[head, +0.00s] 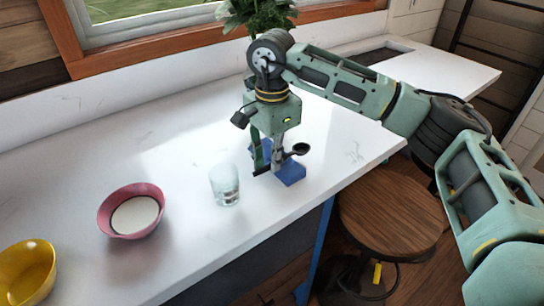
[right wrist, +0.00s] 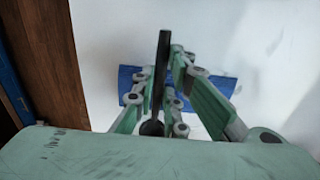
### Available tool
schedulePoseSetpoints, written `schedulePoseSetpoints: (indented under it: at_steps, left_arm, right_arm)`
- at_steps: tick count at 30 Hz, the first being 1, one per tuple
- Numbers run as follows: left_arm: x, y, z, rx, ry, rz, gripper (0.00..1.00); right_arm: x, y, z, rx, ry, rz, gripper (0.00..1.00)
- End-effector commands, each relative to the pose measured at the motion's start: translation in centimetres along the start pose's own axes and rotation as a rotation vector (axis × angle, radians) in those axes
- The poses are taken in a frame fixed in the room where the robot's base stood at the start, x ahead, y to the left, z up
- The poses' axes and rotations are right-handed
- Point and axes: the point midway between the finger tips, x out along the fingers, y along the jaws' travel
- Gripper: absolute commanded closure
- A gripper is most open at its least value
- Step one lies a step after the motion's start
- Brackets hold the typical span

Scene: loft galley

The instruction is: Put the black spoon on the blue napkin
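My right gripper (head: 268,168) points down over the blue napkin (head: 291,175), which lies on the white counter near its front edge. The gripper is shut on the black spoon (head: 300,149), whose round bowl sticks out to the right of the fingers. In the right wrist view the spoon (right wrist: 163,55) runs lengthwise between the two fingers (right wrist: 162,88), bowl toward the camera. The napkin (right wrist: 217,86) shows behind the fingers, partly hidden by them. The spoon seems to be just above the napkin; contact is hard to tell. My left gripper is not in view.
A clear glass (head: 225,185) stands close to the left of the gripper. A pink bowl (head: 131,211) and a yellow bowl (head: 27,272) are farther left. A plant (head: 258,14) stands behind. A round wooden stool (head: 392,222) is below the counter's front edge.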

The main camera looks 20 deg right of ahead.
Motion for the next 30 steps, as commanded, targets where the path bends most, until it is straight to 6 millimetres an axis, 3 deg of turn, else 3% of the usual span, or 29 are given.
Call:
schedulePoseSetpoints:
  at_steps: [6, 18, 30]
  left_arm:
    - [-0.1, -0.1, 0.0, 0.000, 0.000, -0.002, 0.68]
    - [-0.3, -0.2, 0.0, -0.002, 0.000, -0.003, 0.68]
    - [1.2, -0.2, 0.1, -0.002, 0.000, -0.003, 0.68]
  right_arm:
    - [0.0, 0.0, 0.0, 0.000, 0.000, 0.001, 0.70]
    - [-0.8, -0.1, 0.0, 0.000, 0.000, -0.002, 0.70]
    - [-8.8, -0.1, 0.0, 0.001, 0.001, -0.003, 0.70]
